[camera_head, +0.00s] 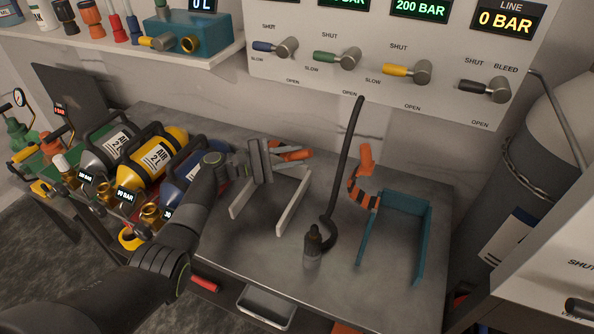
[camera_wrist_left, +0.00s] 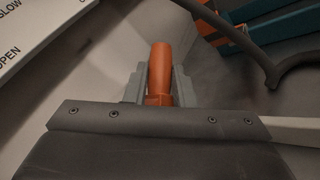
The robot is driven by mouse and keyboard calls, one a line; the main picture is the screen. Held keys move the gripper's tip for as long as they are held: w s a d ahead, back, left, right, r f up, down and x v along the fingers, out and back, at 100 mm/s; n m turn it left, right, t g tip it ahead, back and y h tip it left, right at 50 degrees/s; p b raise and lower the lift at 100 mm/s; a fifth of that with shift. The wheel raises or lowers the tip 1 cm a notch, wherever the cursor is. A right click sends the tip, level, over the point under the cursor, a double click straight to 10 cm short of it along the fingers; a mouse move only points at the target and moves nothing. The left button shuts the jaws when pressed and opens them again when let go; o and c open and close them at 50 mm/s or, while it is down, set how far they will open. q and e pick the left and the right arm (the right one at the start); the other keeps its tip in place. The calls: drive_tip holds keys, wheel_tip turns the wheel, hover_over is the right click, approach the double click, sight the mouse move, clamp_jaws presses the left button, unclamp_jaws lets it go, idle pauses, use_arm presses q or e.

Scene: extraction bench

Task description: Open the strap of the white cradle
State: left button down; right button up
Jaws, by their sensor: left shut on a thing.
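The white cradle (camera_head: 293,205) stands on the steel bench, its two pale side plates visible and no cylinder between them. Its orange strap tab (camera_head: 297,155) is at its back end, by my left gripper (camera_head: 283,152). In the left wrist view the orange tab (camera_wrist_left: 160,72) stands between the two grey fingers, which are shut on it. The rest of this strap is hidden behind my gripper. One pale plate of the cradle (camera_wrist_left: 297,131) shows at the right of the wrist view. My right gripper is not in view.
A black hose (camera_head: 343,150) rises between the cradles. Cylinders, including a yellow one (camera_head: 155,160), lie at left. The valve panel (camera_head: 380,30) is behind.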

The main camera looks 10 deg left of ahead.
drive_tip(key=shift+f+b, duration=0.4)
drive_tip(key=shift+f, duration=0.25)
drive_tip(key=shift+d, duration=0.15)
